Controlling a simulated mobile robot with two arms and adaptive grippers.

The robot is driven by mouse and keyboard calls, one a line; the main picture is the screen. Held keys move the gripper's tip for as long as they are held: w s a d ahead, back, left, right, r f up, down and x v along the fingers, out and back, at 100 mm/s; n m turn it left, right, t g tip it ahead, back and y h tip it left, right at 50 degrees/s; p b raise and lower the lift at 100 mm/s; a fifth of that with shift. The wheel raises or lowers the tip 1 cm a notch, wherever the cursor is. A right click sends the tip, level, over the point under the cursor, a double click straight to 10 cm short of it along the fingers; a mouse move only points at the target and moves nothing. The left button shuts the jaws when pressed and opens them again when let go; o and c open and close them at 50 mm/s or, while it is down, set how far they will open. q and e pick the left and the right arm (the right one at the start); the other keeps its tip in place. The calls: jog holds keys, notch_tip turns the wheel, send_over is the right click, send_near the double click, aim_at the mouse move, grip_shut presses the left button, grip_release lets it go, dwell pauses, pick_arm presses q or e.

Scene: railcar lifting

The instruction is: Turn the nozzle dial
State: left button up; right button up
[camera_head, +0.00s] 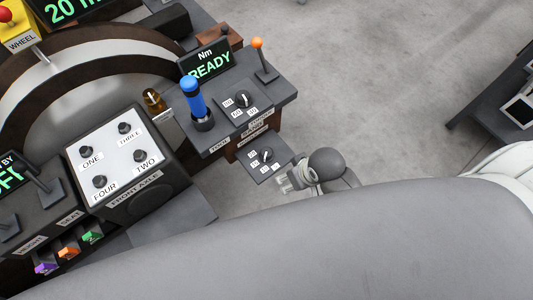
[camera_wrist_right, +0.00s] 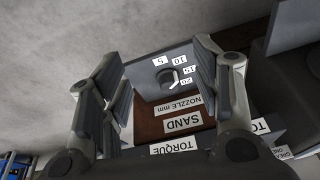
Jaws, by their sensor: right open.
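The nozzle dial (camera_wrist_right: 167,77) is a dark round knob on a grey plate, beside white labels 5, 10, 15 and 20. Its white mark seems to lie on the side of the 20 label. The strip below the plate reads NOZZLE mm. In the head view, the dial (camera_head: 265,155) is on the low plate at the end of the console. My right gripper (camera_head: 288,182) is open and empty by that plate's lower right corner. In the right wrist view, the dial shows between the spread fingers (camera_wrist_right: 160,88), apparently beyond the tips. My left gripper is not in view.
Above the dial plate, the console carries another dial (camera_head: 243,99), a blue-handled tool (camera_head: 193,98), an orange-tipped lever (camera_head: 263,60) and a READY display (camera_head: 209,63). A white FRONT AXLE panel (camera_head: 118,148) stands left. The floor to the right is clear up to a dark table (camera_head: 490,90).

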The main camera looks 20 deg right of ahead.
jog(key=w+a+r+y, duration=0.1)
jog(key=w+a+r, duration=0.1)
jog(key=w+a, duration=0.15)
jog(key=g+h, duration=0.2)
jog(key=g, duration=0.1)
send_near(267, 152)
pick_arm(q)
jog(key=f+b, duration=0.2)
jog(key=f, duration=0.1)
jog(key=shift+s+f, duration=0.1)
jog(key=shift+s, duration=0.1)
pick_arm(e)
notch_tip(267, 152, down, 10)
jog(key=shift+w+a+f, duration=0.1)
jog(key=shift+a+f, duration=0.05)
jog(key=shift+c, duration=0.5)
jog(key=c, duration=0.9)
jog(key=shift+c, duration=0.2)
